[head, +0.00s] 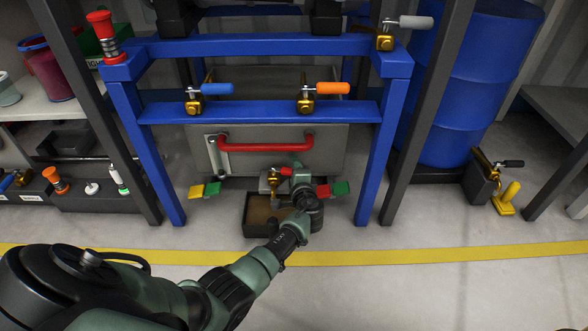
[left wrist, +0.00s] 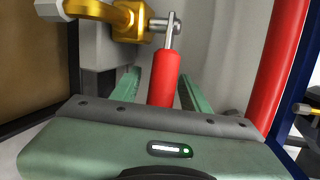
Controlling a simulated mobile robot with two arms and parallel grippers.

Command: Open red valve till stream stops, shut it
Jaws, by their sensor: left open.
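The red valve has a brass body (left wrist: 125,18) and a red-sleeved lever (left wrist: 165,78) on a metal stem. In the head view its red lever (head: 285,171) shows small, low in front of the grey tank. My left gripper (head: 298,168) is beside it, with the arm partly covering the area. In the left wrist view my left gripper (left wrist: 156,76) is open, one green finger on each side of the red lever. Whether the fingers touch it I cannot tell. A dark tray (head: 257,213) lies under the valve. No stream can be made out. My right gripper is not in view.
A red bar handle (head: 265,146) spans the tank (head: 330,135) just above the gripper. Blue-handled (head: 215,89) and orange-handled (head: 332,88) valves sit on the blue frame (head: 260,113). Blue frame legs stand on both sides. The floor in front is clear.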

